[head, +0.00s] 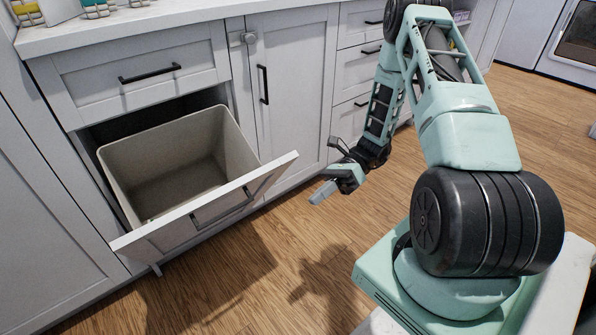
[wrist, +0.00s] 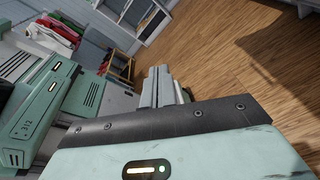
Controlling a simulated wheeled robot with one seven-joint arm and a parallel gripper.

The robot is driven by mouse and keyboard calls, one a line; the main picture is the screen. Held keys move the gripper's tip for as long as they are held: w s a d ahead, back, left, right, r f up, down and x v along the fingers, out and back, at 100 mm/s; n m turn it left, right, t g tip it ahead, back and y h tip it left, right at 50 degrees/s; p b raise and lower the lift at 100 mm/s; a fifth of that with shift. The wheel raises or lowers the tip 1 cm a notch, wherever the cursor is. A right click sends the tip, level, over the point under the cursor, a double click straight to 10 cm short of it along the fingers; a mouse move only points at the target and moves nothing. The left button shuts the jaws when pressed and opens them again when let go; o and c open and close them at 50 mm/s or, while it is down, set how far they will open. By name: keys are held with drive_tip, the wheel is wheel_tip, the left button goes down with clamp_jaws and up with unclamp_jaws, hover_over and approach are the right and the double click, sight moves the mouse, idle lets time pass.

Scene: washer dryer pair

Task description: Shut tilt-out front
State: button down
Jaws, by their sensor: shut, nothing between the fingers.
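The tilt-out front (head: 205,208) is a white panel in the head view, tipped outward from the lower cabinet at the left. A dark bar handle (head: 222,208) is on its outer face. Behind it a beige bin (head: 170,155) sits in the opening and looks mostly empty. My gripper (head: 320,192) is shut and empty, to the right of the panel's right corner and apart from it. In the wrist view my gripper (wrist: 158,85) shows in front of the wooden floor, and the tilt-out front is not in view.
A closed drawer (head: 140,85) is above the opening, under the white countertop (head: 150,25). The wooden floor (head: 240,280) in front is clear.

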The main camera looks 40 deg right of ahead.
drive_tip(key=w+d+f+m+t+y, duration=0.1)
drive_tip(key=d+f+m+t, duration=0.25)
drive_tip(key=m+t, duration=0.3)
drive_tip(key=d+f+m+t+y, duration=0.1)
drive_tip(key=d+f+m+t, duration=0.1)
drive_tip(key=d+m+t, duration=0.35)
drive_tip(key=m+t+b, duration=0.2)
drive_tip(key=t, duration=0.1)
approach(283, 167)
drive_tip(key=shift+h, duration=0.3)
drive_tip(key=shift+s+r+x, duration=0.1)
drive_tip(key=shift+r+x, duration=0.05)
drive_tip(key=shift+x, duration=0.85)
drive_tip(key=shift+s+r+x, duration=0.1)
drive_tip(key=shift+s+x, duration=0.05)
drive_tip(key=shift+x, duration=0.85)
drive_tip(key=shift+s+r+x, duration=0.1)
drive_tip(key=shift+r+x, duration=0.05)
drive_tip(key=shift+x, duration=0.9)
